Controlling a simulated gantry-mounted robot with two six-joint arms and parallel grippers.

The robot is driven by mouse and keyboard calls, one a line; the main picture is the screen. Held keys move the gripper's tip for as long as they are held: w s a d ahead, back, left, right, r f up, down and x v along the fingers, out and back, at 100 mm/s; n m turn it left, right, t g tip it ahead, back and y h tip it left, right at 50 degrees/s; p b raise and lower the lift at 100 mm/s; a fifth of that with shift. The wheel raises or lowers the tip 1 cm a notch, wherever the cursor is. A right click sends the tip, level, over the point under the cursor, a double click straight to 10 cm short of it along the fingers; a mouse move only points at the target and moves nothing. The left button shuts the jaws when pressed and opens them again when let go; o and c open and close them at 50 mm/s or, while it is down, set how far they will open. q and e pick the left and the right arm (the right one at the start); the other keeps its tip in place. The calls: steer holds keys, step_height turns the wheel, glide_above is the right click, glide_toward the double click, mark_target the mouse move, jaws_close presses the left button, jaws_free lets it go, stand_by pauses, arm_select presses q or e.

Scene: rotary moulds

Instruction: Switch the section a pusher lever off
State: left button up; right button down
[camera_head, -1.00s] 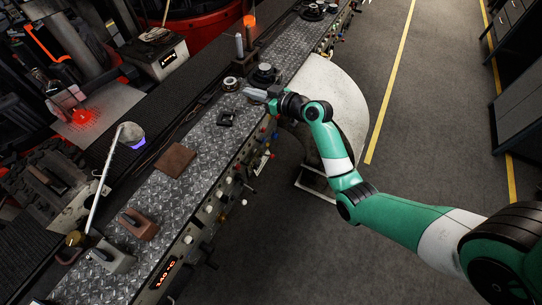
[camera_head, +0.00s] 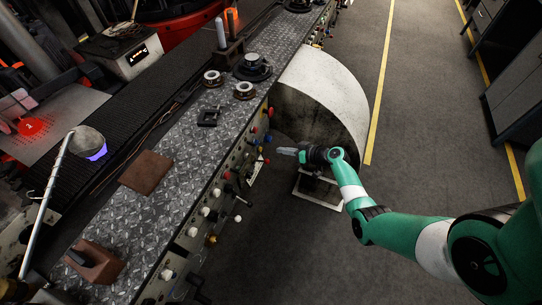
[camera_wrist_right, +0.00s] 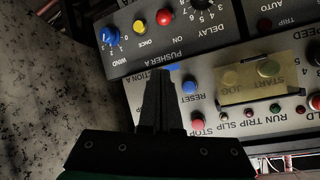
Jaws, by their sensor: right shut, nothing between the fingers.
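My right gripper (camera_head: 279,151) is shut and empty, held to the right of the console's side control panel (camera_head: 222,187) in the head view. In the right wrist view its fingers (camera_wrist_right: 160,82) point at the panel, just below the upside-down "PUSHER A" and "SECTION A" lettering. A small blue part (camera_wrist_right: 173,67) shows right beside the fingertips; whether it belongs to the pusher lever I cannot tell. The lever itself is not clearly visible and may be hidden behind the fingers. I cannot tell whether the fingertips touch anything. My left gripper is not in view.
Around the fingers are a yellow button (camera_wrist_right: 139,27), a red button (camera_wrist_right: 165,17), a blue knob (camera_wrist_right: 110,35), a blue reset button (camera_wrist_right: 189,87) and a red stop button (camera_wrist_right: 197,124). A big pale curved guard (camera_head: 325,95) stands behind the gripper.

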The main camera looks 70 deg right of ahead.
steer(key=w+f+b, duration=0.5)
steer(key=w+f, duration=0.1)
steer(key=f, duration=0.1)
steer(key=shift+a+b, duration=0.25)
steer(key=shift+b, duration=0.15)
steer(key=shift+w+d, duration=0.1)
steer(key=shift+f, duration=0.1)
